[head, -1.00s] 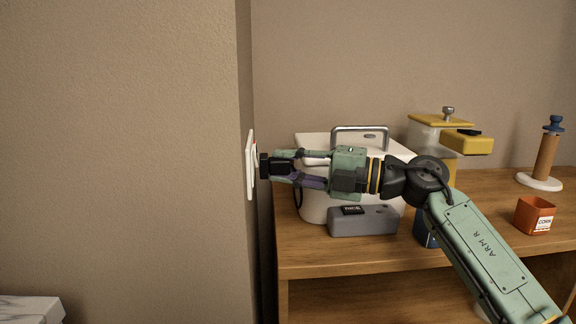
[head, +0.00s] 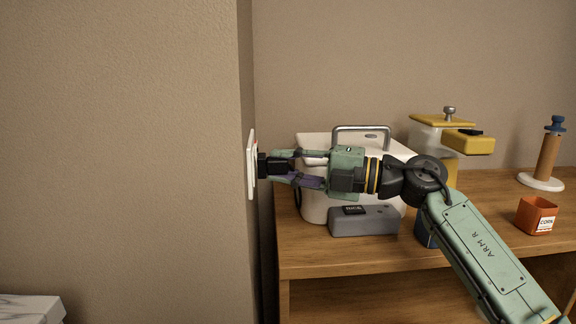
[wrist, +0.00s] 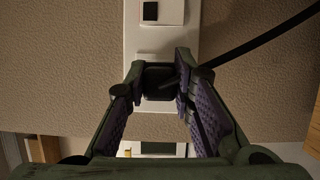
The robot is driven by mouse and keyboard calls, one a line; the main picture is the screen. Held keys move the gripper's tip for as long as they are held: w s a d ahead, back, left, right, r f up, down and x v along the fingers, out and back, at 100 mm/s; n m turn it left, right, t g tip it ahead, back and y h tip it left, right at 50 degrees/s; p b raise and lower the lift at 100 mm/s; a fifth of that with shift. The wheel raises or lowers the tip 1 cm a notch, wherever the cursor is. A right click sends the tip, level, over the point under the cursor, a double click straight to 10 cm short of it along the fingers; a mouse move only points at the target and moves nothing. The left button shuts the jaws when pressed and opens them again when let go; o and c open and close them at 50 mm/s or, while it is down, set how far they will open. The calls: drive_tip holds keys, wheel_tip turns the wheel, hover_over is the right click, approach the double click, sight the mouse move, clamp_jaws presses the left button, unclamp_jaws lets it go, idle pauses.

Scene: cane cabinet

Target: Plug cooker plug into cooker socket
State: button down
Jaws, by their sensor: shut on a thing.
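The cooker plug (head: 268,166) is a black block held between the fingertips of my gripper (head: 279,167). It sits right up against the white cooker socket plate (head: 251,165) on the wall's side face. In the wrist view the plug (wrist: 158,82) is between the fingertips (wrist: 160,80), over the lower part of the white plate (wrist: 146,38). A black cord runs from it to the upper right. The fingers are shut on the plug. The plug's front face and the socket holes behind it are hidden, so I cannot tell how deep it sits.
A white rice cooker (head: 313,203) with a grey front part (head: 364,221) stands on the wooden cabinet (head: 330,257) behind my gripper. A yellow-topped dispenser (head: 440,121), an orange corn cup (head: 537,216) and a paper-towel-like holder (head: 547,158) stand further right.

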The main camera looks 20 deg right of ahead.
drive_tip(key=shift+w+a, duration=0.1)
drive_tip(key=shift+a, duration=0.3)
drive_tip(key=c, duration=1.3)
unclamp_jaws()
